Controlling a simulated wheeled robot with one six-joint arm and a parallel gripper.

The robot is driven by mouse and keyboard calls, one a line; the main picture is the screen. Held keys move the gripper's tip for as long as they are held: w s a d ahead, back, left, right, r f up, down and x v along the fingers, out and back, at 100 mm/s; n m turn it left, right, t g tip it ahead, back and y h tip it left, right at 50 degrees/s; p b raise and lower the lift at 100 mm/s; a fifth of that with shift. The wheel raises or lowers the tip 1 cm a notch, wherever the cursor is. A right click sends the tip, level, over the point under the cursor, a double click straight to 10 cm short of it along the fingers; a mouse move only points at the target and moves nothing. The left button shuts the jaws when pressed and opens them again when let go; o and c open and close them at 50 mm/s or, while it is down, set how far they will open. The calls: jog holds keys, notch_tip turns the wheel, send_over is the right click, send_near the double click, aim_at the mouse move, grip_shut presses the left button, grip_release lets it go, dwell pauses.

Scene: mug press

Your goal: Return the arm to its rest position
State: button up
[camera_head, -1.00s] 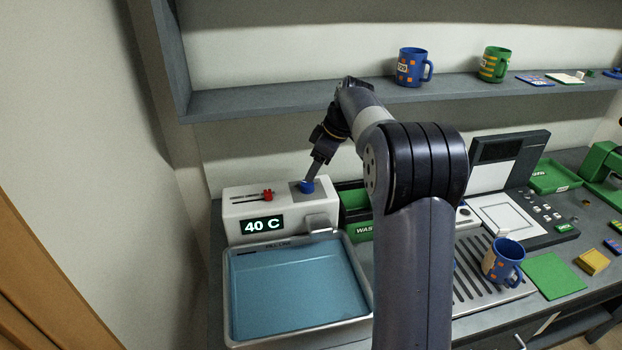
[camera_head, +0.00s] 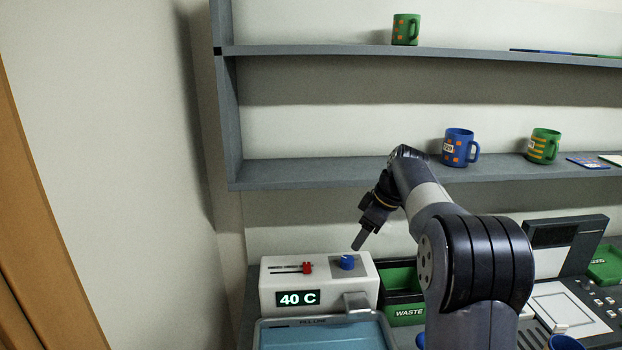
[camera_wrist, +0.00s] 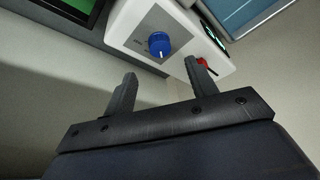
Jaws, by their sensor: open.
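My gripper (camera_head: 360,238) is open and empty. It hangs just above and to the right of the blue knob (camera_head: 347,262) on the white heater box, apart from it. In the wrist view my gripper (camera_wrist: 160,82) shows its two fingers spread, with the blue knob (camera_wrist: 159,44) beyond them and nothing between the fingers. My arm is bent and reaches up from the lower right of the head view.
The heater box (camera_head: 330,284) reads 40 C and has a red slider (camera_head: 307,267). A water basin (camera_head: 325,337) stands before it, and a green waste bin (camera_head: 402,290) is to its right. A shelf (camera_head: 330,172) with a blue mug (camera_head: 459,148) and a green mug (camera_head: 543,146) lies behind my arm.

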aim_at(348, 258)
jog(key=p+x, duration=0.1)
jog(key=x, duration=0.7)
jog(key=shift+w+a+f, duration=0.1)
jog(key=shift+a+f, duration=0.1)
jog(key=shift+f, duration=0.1)
jog(key=shift+r, duration=0.1)
jog(key=shift+m, duration=0.3)
jog(key=shift+d, duration=0.1)
